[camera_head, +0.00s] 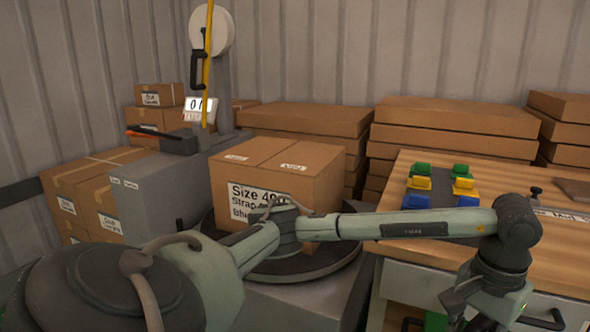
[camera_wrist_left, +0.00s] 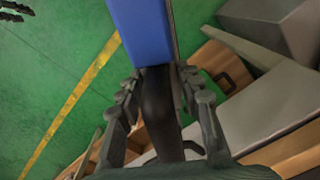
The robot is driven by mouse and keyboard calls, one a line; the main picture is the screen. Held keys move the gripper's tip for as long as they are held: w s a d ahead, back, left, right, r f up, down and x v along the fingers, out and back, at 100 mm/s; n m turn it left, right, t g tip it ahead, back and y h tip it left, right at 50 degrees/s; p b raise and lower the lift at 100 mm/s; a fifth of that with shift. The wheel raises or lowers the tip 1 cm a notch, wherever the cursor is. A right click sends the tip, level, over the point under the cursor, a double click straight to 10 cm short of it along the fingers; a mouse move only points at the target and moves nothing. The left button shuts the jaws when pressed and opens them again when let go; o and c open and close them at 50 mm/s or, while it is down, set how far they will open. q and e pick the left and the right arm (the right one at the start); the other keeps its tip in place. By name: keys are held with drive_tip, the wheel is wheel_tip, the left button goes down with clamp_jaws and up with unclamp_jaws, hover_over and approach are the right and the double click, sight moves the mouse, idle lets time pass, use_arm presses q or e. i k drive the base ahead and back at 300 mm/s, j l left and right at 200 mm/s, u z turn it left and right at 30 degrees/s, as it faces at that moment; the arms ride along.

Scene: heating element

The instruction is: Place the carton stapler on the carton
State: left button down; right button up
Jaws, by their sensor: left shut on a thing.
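The carton (camera_head: 290,175) is a closed brown box labelled "Size 49…". It sits on a dark round turntable (camera_head: 335,262) in the head view, partly hidden by my left arm. My left gripper (camera_head: 487,308) hangs at the bottom right of the head view, beside the workbench, right of the carton and lower than it. In the left wrist view my left gripper (camera_wrist_left: 160,80) is shut around the black handle of a blue tool, which looks like the carton stapler (camera_wrist_left: 142,30). The stapler cannot be made out in the head view. Dark finger-like parts, perhaps my right gripper (camera_wrist_left: 15,10), show at that view's corner.
A wooden workbench (camera_head: 400,228) with yellow, green and blue pieces on a dark holder (camera_head: 440,200) is at the right. A strapping machine (camera_head: 160,190) with an upright post stands left of the carton. Flat carton stacks (camera_head: 450,125) line the back. Green floor (camera_wrist_left: 60,60) is clear.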

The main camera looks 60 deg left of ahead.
sight(257, 153)
drive_tip(key=j+u, duration=0.25)
drive_tip(key=u, duration=0.15)
drive_tip(key=j+u, duration=0.5)
drive_tip(key=i+j+u, duration=0.1)
drive_tip(key=j, duration=0.25)
